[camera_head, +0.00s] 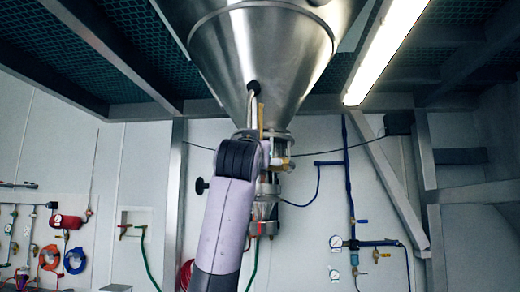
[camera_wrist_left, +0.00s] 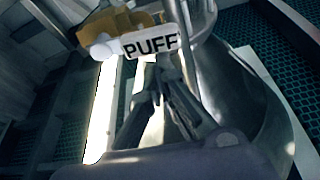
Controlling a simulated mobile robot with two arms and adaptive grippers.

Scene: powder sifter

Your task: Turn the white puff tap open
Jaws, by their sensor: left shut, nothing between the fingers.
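In the left wrist view, a white tag (camera_wrist_left: 150,43) with the word PUFF in black is at the top, fixed to a brass-yellow valve body (camera_wrist_left: 118,25). The fingers of my left gripper (camera_wrist_left: 157,80) are shut and empty, just below the tag in the picture. I cannot tell whether they touch it. In the head view, my arm rises from the bottom centre and covers much of the valve area under the steel cone (camera_head: 262,60). Brass fittings (camera_head: 281,161) show to the right of the arm. The gripper fingers are hidden there. My right gripper is not in view.
The steel sifter column (camera_head: 268,190) hangs below the cone, close behind my arm. A black knob (camera_head: 200,186) sticks out at its left. Wall gauges and blue pipes (camera_head: 350,190) are at the right, with hoses (camera_head: 75,260) at the left.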

